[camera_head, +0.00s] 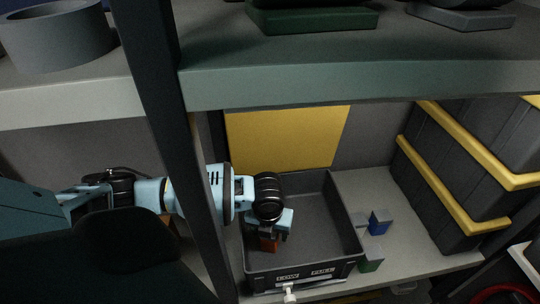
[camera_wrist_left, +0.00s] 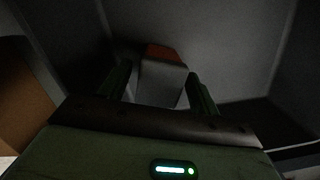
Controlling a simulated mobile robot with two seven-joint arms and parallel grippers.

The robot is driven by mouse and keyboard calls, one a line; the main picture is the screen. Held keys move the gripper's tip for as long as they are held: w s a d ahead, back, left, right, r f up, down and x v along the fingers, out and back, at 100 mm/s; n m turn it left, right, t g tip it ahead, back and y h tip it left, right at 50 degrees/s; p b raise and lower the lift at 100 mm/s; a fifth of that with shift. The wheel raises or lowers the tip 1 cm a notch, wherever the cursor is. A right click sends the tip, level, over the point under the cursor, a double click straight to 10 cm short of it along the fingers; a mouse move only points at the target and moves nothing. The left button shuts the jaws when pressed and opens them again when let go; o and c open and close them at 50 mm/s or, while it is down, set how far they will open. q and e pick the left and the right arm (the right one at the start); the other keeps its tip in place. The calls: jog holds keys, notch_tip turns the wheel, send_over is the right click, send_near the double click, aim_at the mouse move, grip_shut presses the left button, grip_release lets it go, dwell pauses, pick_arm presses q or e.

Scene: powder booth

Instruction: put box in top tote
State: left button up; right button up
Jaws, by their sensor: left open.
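A dark grey open tote (camera_head: 345,225) with lettered tags on its front stands on the shelf below the green-edged one. A small red and grey box (camera_head: 269,244) is inside it, partly hidden by my gripper. In the left wrist view the box (camera_wrist_left: 163,76) shows a grey face and a red part behind, between the two fingers. My left gripper (camera_head: 272,232) reaches down into the tote and is open around the box; contact cannot be told. My right gripper is not in view.
A blue and grey block (camera_head: 379,222) and a green and grey block (camera_head: 371,259) lie right of the tote. Dark crates with yellow bands (camera_head: 450,180) stand farther right. A dark upright post (camera_head: 165,100) and the upper shelf edge (camera_head: 360,84) border the opening.

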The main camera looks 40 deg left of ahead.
pick_arm(q)
notch_tip(320, 180, up, 12)
jog(key=s+p, duration=0.1)
jog(key=p, duration=0.1)
jog(key=shift+s+d+p, duration=0.15)
jog(key=shift+d+p, duration=0.15)
jog(key=shift+p, duration=0.05)
jog(key=shift+r, duration=0.1)
